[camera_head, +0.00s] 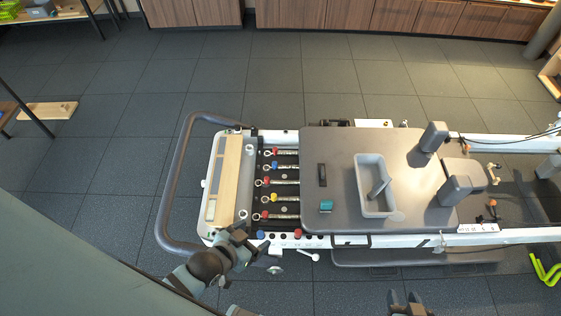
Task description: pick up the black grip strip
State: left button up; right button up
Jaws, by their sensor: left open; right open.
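The black grip strip (322,175) seems to be the small dark upright bar on the left part of the grey carriage top (340,145). It lies apart from the teal block (326,206) below it and the grey tray (362,172) to its right. My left gripper (243,238) is open near the front left corner of the reformer frame, below and left of the strip. My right gripper (408,299) is open at the bottom edge, in front of the reformer and well away from the strip; its lower part is cut off.
The grey tray holds a grey item (378,188). Two dark shoulder blocks (433,136) (461,182) stand on the right of the carriage. Several coloured springs (285,182) lie left of it, beside a wooden board (228,170). A curved bar (165,190) rounds the left end.

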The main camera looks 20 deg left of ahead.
aim_at(321, 167)
jog(key=u, duration=0.3)
jog(key=i+l, duration=0.15)
jog(key=l, duration=0.15)
jog(key=i+l, duration=0.15)
jog(key=l, duration=0.15)
jog(key=i+l, duration=0.15)
jog(key=l, duration=0.2)
jog(key=i+l, duration=0.15)
jog(key=l, duration=0.15)
jog(key=l+u, duration=0.1)
jog(key=u, duration=0.25)
jog(key=i+l+u, duration=0.1)
jog(key=u, duration=0.3)
jog(key=l+u, duration=0.15)
jog(key=u, duration=0.8)
